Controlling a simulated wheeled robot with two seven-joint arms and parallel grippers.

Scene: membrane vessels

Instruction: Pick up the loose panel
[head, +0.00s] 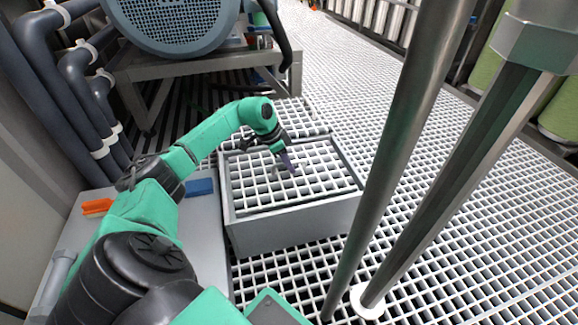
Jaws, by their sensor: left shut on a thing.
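The loose panel (318,180) is a pale square-grid grating section. It shows inside a grey raised rectangular frame (290,232) in the middle of the head view. My left gripper (288,169), with purplish fingers, reaches down onto the panel near its middle and is shut on it. The exact grip point is small and partly hidden by the fingers. A dark gap shows between the panel's near edge and the frame; I cannot tell how far the panel is raised. My right gripper is not in view.
A grey bench (205,235) with a blue block (199,187) and orange piece (97,207) stands at left. A large motor-like machine (178,22) is behind. Metal posts (398,150) rise close to the frame's right. Open grating floor (470,200) lies beyond them.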

